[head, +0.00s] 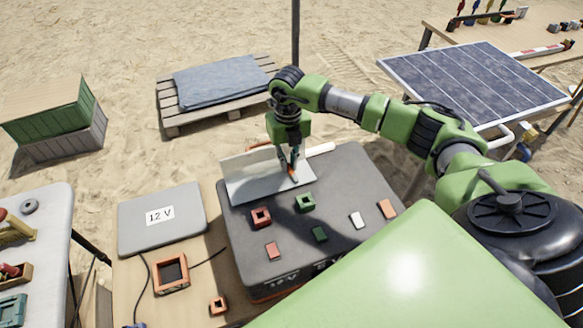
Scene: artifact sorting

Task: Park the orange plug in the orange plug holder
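My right gripper (289,161) points down over a pale metal tray (240,190) at the back of a dark grey box. A small orange piece, seemingly the orange plug (292,171), shows between its fingertips, and the fingers look closed on it. The fingers partly hide it. Several orange pieces could be the orange plug holder: a hollow square block (261,217) on the grey box, a larger square frame (171,273) on the wooden table, and a small block (218,305) near the table's front. I cannot tell which it is. My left gripper is out of view.
The dark grey box (345,185) also bears a hollow green block (305,203) and several flat orange, green and white pieces. A grey "12 V" case (160,240) stands left of it. A solar panel (470,85) is behind right. Dark cables lie on the wooden table.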

